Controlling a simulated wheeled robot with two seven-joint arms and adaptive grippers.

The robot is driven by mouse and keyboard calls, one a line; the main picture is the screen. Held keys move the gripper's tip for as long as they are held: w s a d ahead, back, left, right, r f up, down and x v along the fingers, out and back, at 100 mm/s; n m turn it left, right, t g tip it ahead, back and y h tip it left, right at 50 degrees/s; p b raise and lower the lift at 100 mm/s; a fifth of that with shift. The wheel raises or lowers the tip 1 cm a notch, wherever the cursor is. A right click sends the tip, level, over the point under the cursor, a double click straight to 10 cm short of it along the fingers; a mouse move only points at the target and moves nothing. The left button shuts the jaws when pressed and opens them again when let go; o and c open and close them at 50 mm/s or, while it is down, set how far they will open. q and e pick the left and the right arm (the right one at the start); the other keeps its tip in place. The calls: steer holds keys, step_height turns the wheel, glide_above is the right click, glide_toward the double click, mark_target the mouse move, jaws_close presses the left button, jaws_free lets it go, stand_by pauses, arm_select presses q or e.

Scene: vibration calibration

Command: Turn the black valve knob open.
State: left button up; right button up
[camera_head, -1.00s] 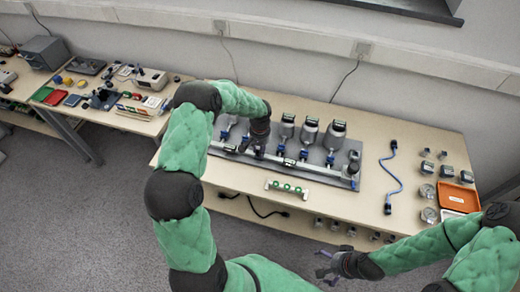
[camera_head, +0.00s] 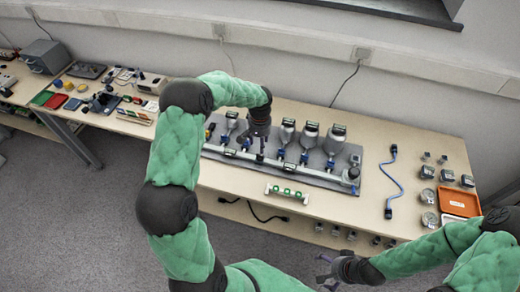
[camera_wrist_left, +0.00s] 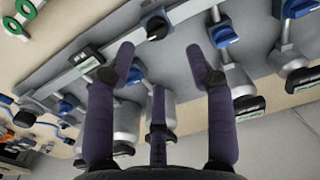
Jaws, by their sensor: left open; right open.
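My left gripper (camera_wrist_left: 165,55) is open. Its fingers are spread below the knob in that view, apart from it, with nothing between them. In the head view my left gripper (camera_head: 254,150) hangs over the manifold's left-middle part and hides the knob's place there. My right gripper (camera_head: 328,272) is open and empty, in front of the table and low in the head view.
Several grey canisters with displays (camera_head: 309,135) stand along the manifold on a grey plate (camera_head: 315,178). A holder with green rings (camera_head: 287,193) lies in front. A blue cable (camera_head: 390,175) and an orange tray (camera_head: 459,202) are to the right.

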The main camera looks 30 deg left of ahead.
arm_select(q)
steer(key=shift+r, duration=2.3)
